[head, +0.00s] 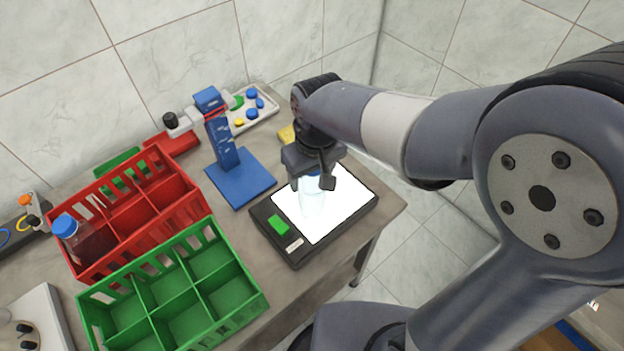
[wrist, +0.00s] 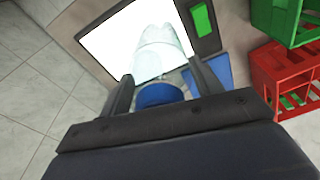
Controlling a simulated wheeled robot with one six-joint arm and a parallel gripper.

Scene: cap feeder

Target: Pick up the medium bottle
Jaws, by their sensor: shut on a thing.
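A clear bottle with a blue cap (head: 311,200) stands on the bright white panel of a black-framed light box (head: 293,248). It also shows in the wrist view, with its blue cap (wrist: 158,95) between my fingers and its pale body (wrist: 158,52) over the lit panel. My gripper (head: 314,184) is above the light box and shut on the bottle at its cap end. I cannot tell whether the bottle's base touches the panel. Another bottle with a blue cap (head: 65,226) and dark contents stands in the red crate (head: 150,236). My gripper partly hides the held bottle's top.
A green divided crate (head: 232,318) is empty in front of the red crate. A blue stand (head: 241,182) rises left of the light box. A white tray with several blue, yellow and green caps (head: 252,106) lies at the back by the tiled wall.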

